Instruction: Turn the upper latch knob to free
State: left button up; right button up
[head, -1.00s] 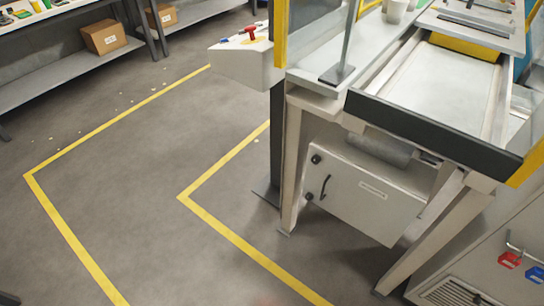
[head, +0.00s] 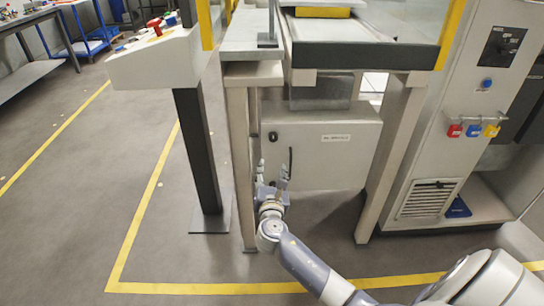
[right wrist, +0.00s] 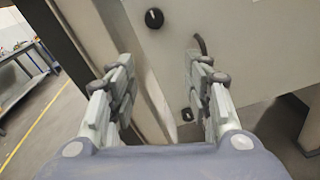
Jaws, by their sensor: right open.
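A light grey cabinet (head: 335,160) with a small label hangs under the conveyor table. Its upper latch knob (head: 273,136) is black and round, near the door's upper left corner. It also shows at the top of the right wrist view (right wrist: 154,18), with a pale mark on its face. A dark door handle (head: 290,158) is right of the knob. My right gripper (head: 272,171) is open and empty, below the upper knob and apart from it. In the right wrist view (right wrist: 160,68) its fingers stand wide apart. A dark lower fitting (right wrist: 187,114) shows between them. My left gripper is out of view.
A table leg (head: 240,160) stands close left of the gripper, another leg (head: 388,155) right of the cabinet. A control pedestal (head: 155,60) is at left. A grey electrical cabinet (head: 460,100) with coloured padlocks is at right.

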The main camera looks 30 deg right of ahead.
aim_at(273, 139)
jog(key=shift+n+t+h, duration=0.4)
jog(key=w+d+r, duration=0.1)
jog(key=w+d, duration=0.1)
jog(key=w+d+r+b, duration=0.1)
jog(key=w+d, duration=0.1)
jog(key=w, duration=0.1)
jog(key=w+d+r+b, duration=0.1)
jog(key=w+d, duration=0.1)
jog(key=w, duration=0.1)
jog(key=shift+w+r, duration=0.1)
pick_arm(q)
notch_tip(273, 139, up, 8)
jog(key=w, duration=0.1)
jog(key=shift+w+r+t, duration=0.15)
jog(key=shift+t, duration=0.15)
pick_arm(e)
jog(key=shift+w+d, duration=0.35)
jog(key=shift+w, duration=0.1)
jog(key=c, duration=1.1)
